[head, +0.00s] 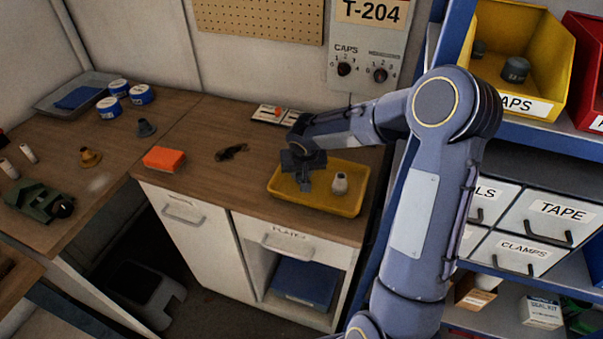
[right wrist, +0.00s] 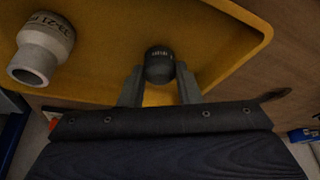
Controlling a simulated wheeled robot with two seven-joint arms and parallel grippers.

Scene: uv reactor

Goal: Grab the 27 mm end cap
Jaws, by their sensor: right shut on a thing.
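My right gripper (head: 305,184) reaches down into the yellow tray (head: 352,207) on the wooden bench. In the right wrist view its two fingers (right wrist: 160,82) are shut on a dark grey round end cap (right wrist: 159,63), one finger on each side. Small pale print shows on the cap, too small to read. The yellow tray (right wrist: 215,88) lies beneath the cap; I cannot tell whether they touch. In the head view the gripper mostly hides the cap. My left gripper is not in view.
An orange block (head: 164,159) and a dark item (head: 231,152) lie left. A yellow caps bin (head: 490,35) is on the right shelf.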

